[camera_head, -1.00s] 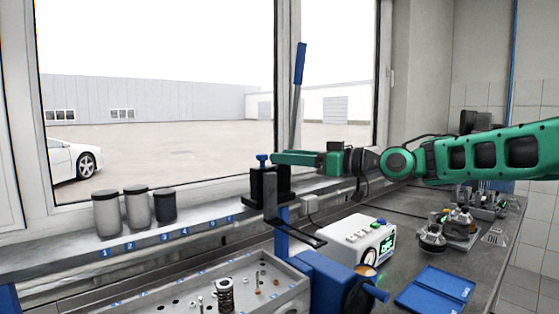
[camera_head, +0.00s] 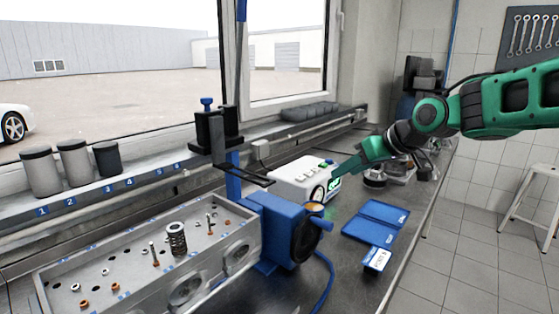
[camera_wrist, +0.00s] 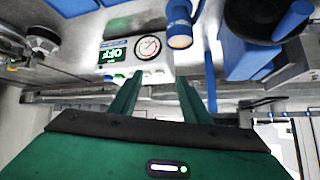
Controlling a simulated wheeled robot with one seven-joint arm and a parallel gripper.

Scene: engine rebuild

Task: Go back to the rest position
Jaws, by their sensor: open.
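My green arm reaches in from the right in the head view. My gripper (camera_head: 345,180) hangs over the bench beside the white box with a green display (camera_head: 305,177). In the wrist view my gripper (camera_wrist: 165,90) shows two green fingers spread apart with nothing between them. Beyond the fingers, the white box (camera_wrist: 140,57) shows its display and a round dial. I cannot tell in the head view whether the fingers touch the box.
A blue-and-black fixture (camera_head: 290,228) stands by a grey engine block (camera_head: 215,250) with a spring and bolts. Blue trays (camera_head: 372,220) lie on the bench. Several canisters (camera_head: 73,163) stand on the sill. A blue-handled lever press (camera_head: 213,125) rises near the window. Floor at right holds a stool (camera_head: 535,195).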

